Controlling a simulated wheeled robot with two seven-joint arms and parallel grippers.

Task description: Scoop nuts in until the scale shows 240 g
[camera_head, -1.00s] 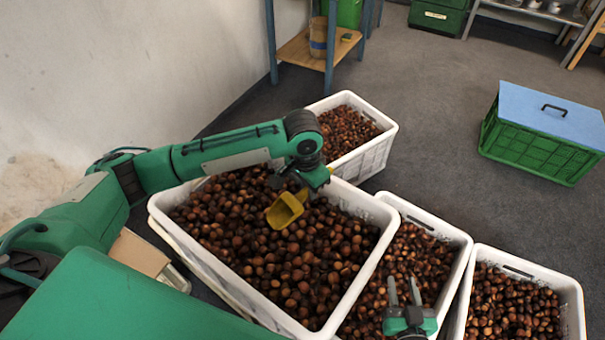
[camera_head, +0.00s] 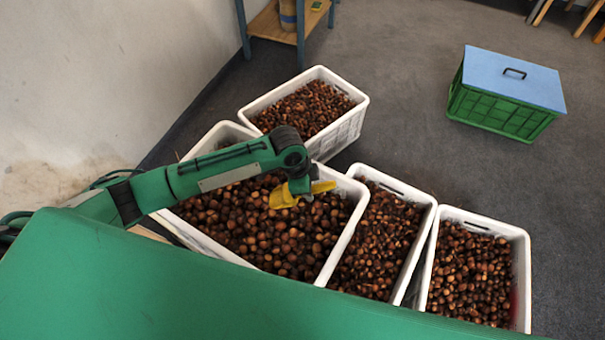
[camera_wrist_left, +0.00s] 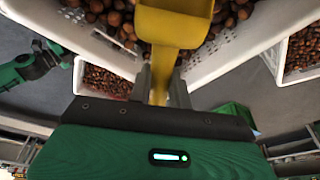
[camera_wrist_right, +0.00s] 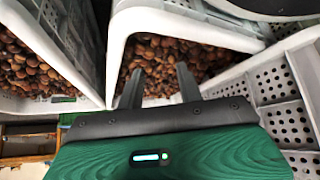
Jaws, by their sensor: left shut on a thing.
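A yellow scoop (camera_head: 285,196) is held over the largest crate of chestnuts (camera_head: 345,236) in the head view. My left gripper (camera_head: 304,186) is shut on it; the left wrist view shows the fingers (camera_wrist_left: 160,86) on both sides of the scoop's (camera_wrist_left: 174,24) handle. I cannot tell whether the scoop holds nuts. My right gripper is outside the head view. In the right wrist view my right gripper (camera_wrist_right: 158,86) is open and empty, with its fingers apart near a crate of nuts (camera_wrist_right: 180,22). No scale, reading or bag can be made out.
A smaller nut crate (camera_head: 345,124) stands behind the large one, and two more, a middle crate (camera_head: 412,250) and a right crate (camera_head: 522,275), stand to its right. A green crate with a blue lid (camera_head: 510,80) is farther off. Grey floor (camera_head: 410,120) between is clear.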

